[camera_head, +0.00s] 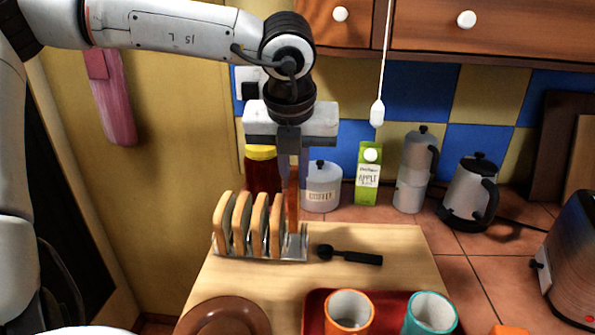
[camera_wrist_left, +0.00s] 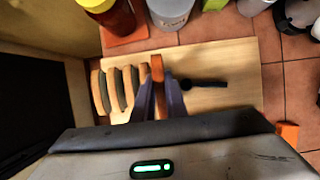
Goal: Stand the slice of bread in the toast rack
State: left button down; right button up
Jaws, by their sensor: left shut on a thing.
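My left gripper (camera_head: 291,168) comes down from above and is shut on a slice of bread (camera_head: 293,200), seen edge-on with its brown crust toward me. The slice is upright at the right end of the metal toast rack (camera_head: 297,247), beside the slices standing in it. Whether its lower edge touches the rack is hard to tell. In the left wrist view the fingers (camera_wrist_left: 159,98) pinch the slice (camera_wrist_left: 157,70) from both sides, to the right of the other slices. My right gripper is not in view.
Several bread slices (camera_head: 243,222) fill the rack's left part. A black spoon (camera_head: 350,256) lies right of the rack on the wooden board (camera_head: 400,245). A red-brown jar (camera_head: 262,175) and coffee canister (camera_head: 322,188) stand behind. A brown plate (camera_head: 228,318) and red tray (camera_head: 385,305) with cups are in front.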

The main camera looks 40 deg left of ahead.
pick_arm(q)
jog(key=shift+f, duration=1.55)
jog(key=shift+f+b, duration=0.2)
jog(key=shift+b, duration=0.75)
jog(key=shift+r, duration=0.1)
jog(key=c, duration=1.7)
grip_release()
jog(key=shift+c, duration=0.2)
jog(key=shift+o, duration=0.3)
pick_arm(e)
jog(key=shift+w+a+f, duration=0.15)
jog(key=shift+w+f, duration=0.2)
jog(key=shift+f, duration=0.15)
pick_arm(q)
jog(key=shift+r, duration=0.1)
jog(key=v, duration=1)
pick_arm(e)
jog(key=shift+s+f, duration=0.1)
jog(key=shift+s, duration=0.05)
